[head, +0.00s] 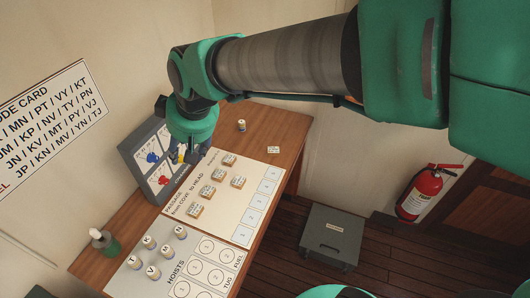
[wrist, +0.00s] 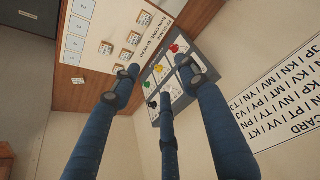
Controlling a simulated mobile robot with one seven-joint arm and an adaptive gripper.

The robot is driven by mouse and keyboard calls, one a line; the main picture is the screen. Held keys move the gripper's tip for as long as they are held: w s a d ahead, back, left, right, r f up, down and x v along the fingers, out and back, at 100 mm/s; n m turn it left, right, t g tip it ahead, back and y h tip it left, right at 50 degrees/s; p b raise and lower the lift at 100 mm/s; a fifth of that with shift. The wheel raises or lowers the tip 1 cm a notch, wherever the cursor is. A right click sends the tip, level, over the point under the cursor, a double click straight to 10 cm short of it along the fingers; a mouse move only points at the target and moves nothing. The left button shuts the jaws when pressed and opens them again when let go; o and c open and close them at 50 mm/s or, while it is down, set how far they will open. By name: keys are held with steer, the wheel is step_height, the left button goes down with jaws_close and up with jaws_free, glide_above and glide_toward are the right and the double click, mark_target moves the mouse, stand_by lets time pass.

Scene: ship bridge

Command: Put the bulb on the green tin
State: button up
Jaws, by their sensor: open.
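The bulb and the tin do not show in the wrist view.
The grey panel (head: 131,152) with coloured knobs stands at the desk's back. Several labelled blocks (head: 238,182) lie on a cream sheet, and several labelled cylinders (head: 153,271) stand near the tin. A grey box (head: 331,239) and a fire extinguisher (head: 420,192) are right of the desk.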

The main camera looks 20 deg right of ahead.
steer(key=s+d+r+m+t+h, duration=0.1)
steer(key=s+d+m, duration=0.5)
steer(key=s+d, duration=1.3)
steer(key=shift+d+r+h, duration=0.15)
steer(key=shift+r+h, duration=0.45)
steer(key=shift+h, duration=0.1)
step_height(320, 180, down, 4)
steer(key=b, duration=0.4)
